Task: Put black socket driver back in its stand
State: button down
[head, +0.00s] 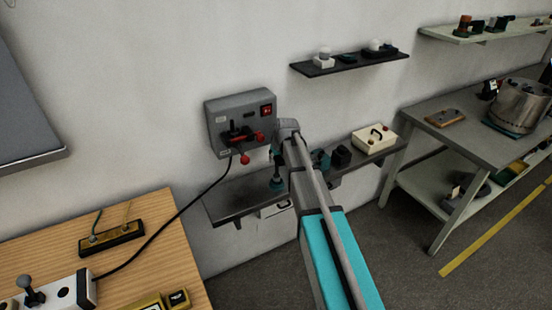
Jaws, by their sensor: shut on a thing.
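My arm reaches away from me toward the wall. My gripper (277,183) is small and dark at its far end, in front of the low dark wall shelf, below and to the right of the grey wall box. It is shut on a small dark thing, consistent with the black socket driver. The thing's outline is too small to make out, and my arm hides part of this area. I cannot pick out the stand with certainty.
The grey wall box (223,115) has red-tipped levers and a black cable. The low shelf (225,200) carries a cream box (374,138). A wooden table (62,262) stands at lower left, a grey workbench (468,142) at right. Open floor lies between arm and workbench.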

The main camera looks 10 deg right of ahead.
jog(key=shift+f+b, duration=1.3)
dwell(0.7)
jog(key=shift+c, duration=1.3)
grip_release()
jog(key=shift+a, duration=0.1)
jog(key=shift+r, duration=0.2)
